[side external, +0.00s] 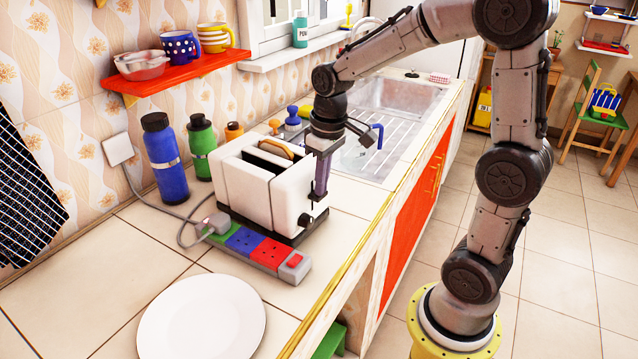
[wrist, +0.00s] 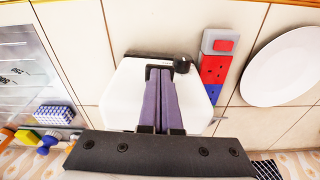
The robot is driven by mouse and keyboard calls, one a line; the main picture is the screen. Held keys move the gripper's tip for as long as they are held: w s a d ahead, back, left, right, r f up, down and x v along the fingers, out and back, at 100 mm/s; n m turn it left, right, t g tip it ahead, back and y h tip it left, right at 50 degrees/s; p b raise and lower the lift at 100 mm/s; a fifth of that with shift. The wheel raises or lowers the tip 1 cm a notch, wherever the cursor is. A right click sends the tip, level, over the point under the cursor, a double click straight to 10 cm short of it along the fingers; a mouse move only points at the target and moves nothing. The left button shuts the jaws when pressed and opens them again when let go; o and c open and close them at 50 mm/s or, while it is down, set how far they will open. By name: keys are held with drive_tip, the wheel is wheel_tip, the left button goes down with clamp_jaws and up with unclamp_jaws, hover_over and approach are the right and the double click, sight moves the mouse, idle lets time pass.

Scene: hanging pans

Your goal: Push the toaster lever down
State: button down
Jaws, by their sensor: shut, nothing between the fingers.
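The white toaster (side external: 243,190) stands on the tiled counter with bread (side external: 276,148) in one slot; its pale top also shows in the wrist view (wrist: 195,100). My gripper (side external: 320,194) points down at the toaster's right end, its purple fingers close together with nothing between them. In the wrist view the fingertips (wrist: 160,70) reach the dark-edged end of the toaster. A round black knob (wrist: 181,64) sits just right of them; it also shows low on the end face in the side view (side external: 304,219). The lever cannot be made out; the fingers cover that area.
A power strip (side external: 252,246) lies along the toaster's near side, with a white plate (side external: 202,316) in front. Blue (side external: 166,160) and green (side external: 202,148) bottles stand behind the toaster. The sink (side external: 400,98) lies beyond. A red shelf (side external: 175,75) holds mugs above.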

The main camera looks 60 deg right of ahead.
wheel_tip(320, 180, down, 3)
drive_tip(key=shift+r, duration=0.1)
drive_tip(key=s, duration=0.1)
drive_tip(key=s+r, duration=0.1)
drive_tip(key=s, duration=0.1)
drive_tip(key=shift+a+r, duration=0.1)
drive_tip(key=shift+a, duration=0.05)
drive_tip(key=shift+r, duration=0.15)
wheel_tip(320, 180, up, 14)
drive_tip(key=s, duration=0.1)
drive_tip(key=shift+s+f, duration=0.2)
drive_tip(key=shift+f, duration=0.05)
idle(0.3)
